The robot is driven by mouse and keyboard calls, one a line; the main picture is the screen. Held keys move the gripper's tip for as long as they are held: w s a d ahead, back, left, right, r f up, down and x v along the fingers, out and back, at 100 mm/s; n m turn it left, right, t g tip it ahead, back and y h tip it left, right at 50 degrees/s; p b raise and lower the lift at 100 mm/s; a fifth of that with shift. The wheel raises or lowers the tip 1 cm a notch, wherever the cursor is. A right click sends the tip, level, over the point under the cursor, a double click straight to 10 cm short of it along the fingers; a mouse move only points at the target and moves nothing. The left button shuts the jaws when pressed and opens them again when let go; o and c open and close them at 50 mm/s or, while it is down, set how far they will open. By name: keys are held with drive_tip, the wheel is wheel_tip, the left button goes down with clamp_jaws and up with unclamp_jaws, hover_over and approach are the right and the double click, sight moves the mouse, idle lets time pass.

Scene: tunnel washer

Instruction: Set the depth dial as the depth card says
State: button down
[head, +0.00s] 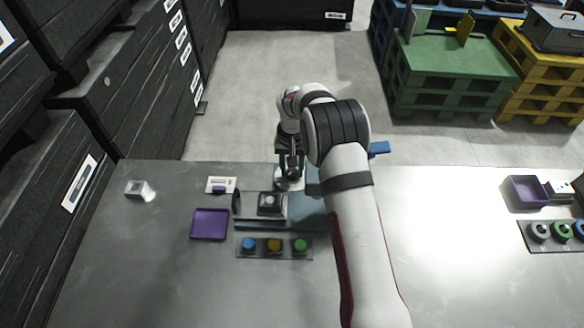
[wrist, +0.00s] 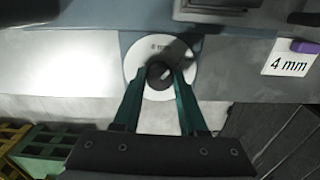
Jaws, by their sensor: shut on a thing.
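The depth dial is a white disc (wrist: 133,68) with a dark centre knob (wrist: 158,72). A label ending in "mm" shows near its top edge in the wrist view; its digit is too blurred to tell. My gripper (wrist: 160,75) has its green fingers closed on the knob from both sides. In the head view my gripper (head: 290,172) is over the white dial (head: 288,185) at the table's far edge. The depth card (wrist: 290,63) reads "4 mm"; in the head view the white card (head: 222,181) lies left of the dial with a purple piece on it.
Near the dial are a grey machine block (head: 270,204), a purple tray (head: 209,224) and a strip with blue, yellow and green knobs (head: 274,246). A small white block (head: 139,189) lies at left. The table's front left is clear.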

sight(292, 172)
drive_tip(key=shift+c, duration=2.2)
unclamp_jaws()
wheel_tip(292, 172, up, 16)
drive_tip(key=shift+f, duration=0.1)
